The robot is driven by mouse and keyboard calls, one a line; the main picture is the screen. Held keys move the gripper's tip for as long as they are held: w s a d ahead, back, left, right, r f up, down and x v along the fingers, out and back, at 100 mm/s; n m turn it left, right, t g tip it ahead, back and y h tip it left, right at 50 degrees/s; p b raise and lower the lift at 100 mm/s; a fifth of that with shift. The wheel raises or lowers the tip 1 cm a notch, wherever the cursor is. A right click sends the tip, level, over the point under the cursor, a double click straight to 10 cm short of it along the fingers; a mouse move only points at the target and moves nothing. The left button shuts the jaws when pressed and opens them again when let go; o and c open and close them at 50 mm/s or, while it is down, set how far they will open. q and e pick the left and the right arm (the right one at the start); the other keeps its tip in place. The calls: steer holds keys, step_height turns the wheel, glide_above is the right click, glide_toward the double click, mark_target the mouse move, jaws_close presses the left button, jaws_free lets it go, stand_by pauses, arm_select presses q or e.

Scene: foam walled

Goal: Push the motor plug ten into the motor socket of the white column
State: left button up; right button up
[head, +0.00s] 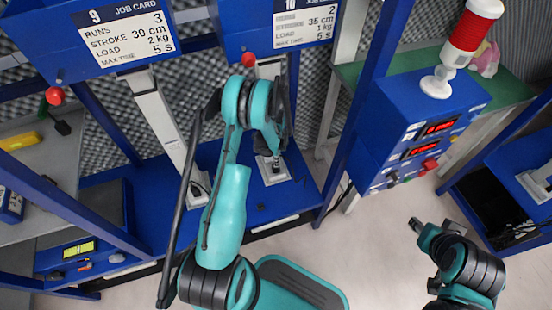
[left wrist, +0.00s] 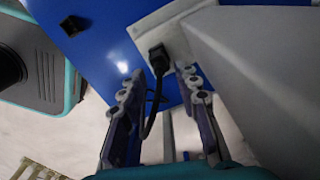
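The black motor plug (left wrist: 158,60) and its dark cable (left wrist: 150,120) show in the left wrist view. The plug's front end is against the white column's base (left wrist: 172,28); I cannot tell how deep it sits. My left gripper (left wrist: 160,82) is open, with one finger on each side of the plug and gaps between. In the head view the left gripper (head: 268,150) points down at the white base plate (head: 270,172) under job card 10, and my arm hides most of that column. My right gripper (head: 416,226) hangs empty over the floor at lower right; its fingers are too small to judge.
Station 9 has another white column (head: 160,112) to the left. A blue control box (head: 415,125) with red displays and a red beacon (head: 472,30) stands at right. Blue frame posts (head: 365,95) flank the station.

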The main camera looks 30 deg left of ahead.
arm_select(q)
step_height(320, 180, up, 12)
steer(key=shift+f, duration=0.2)
stand_by(0.5)
steer(key=s+d+r+n+t, duration=0.2)
steer(key=s+d+r+n, duration=0.15)
steer(key=r, duration=0.55)
steer(key=s+d+r+n+t, duration=0.1)
steer(key=s+d+r+n, duration=0.3)
steer(key=r, duration=0.6)
steer(key=s+d+r+n+t, duration=0.3)
steer(key=s+d, duration=0.5)
steer(key=s, duration=0.3)
steer(key=shift+s+r+t, duration=0.25)
steer(key=shift+r+t, duration=0.35)
steer(key=shift+r, duration=0.25)
steer(key=shift+n, duration=0.25)
